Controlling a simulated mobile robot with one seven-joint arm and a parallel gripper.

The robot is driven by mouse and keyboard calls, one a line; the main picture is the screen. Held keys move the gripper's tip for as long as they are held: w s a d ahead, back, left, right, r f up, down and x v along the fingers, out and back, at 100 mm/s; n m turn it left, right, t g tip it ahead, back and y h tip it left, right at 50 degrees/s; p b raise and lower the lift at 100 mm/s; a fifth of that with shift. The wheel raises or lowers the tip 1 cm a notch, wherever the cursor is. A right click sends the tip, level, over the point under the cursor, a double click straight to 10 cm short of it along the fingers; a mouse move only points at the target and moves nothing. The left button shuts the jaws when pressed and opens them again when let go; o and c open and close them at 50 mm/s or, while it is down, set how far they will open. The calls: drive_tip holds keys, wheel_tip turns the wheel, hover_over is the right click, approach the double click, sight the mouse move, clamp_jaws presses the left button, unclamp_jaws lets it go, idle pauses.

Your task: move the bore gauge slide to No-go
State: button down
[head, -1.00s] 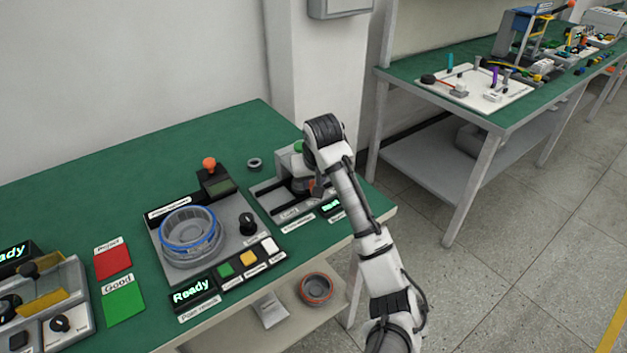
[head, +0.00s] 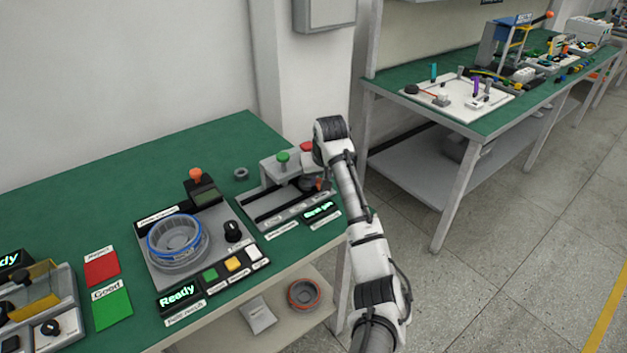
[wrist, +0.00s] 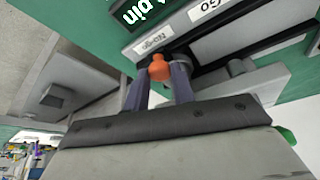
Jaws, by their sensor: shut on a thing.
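The bore gauge (head: 262,207) is a grey fixture at the right end of the green bench, with a dark slot and labels along its front. My gripper (head: 318,186) is over its right end. In the wrist view my gripper (wrist: 160,82) has its two fingers closed on the slide's orange knob (wrist: 160,67). The knob is beside the No-go label (wrist: 153,39); the Go label (wrist: 208,8) is farther along the slot. The slide body under the knob is mostly hidden by the fingers.
The gauge carries a green knob (head: 283,157) and a red knob (head: 307,146) at its back, close to my wrist. Its lit display (head: 320,210) is at the front. A grey ring (head: 241,173) lies behind it. A motor fixture (head: 213,262) stands to the left.

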drive_tip(key=shift+w+d+r, duration=0.1)
drive_tip(key=shift+w+d, duration=0.05)
drive_tip(key=shift+d, duration=0.05)
drive_tip(key=c, duration=1.2)
unclamp_jaws()
drive_tip(key=shift+d, duration=0.1)
drive_tip(key=shift+s+r, duration=0.2)
drive_tip(key=shift+r, duration=0.2)
drive_tip(key=b+v, duration=0.1)
drive_tip(key=v, duration=1.1)
drive_tip(key=shift+s+r, duration=0.25)
drive_tip(key=shift+r, duration=0.05)
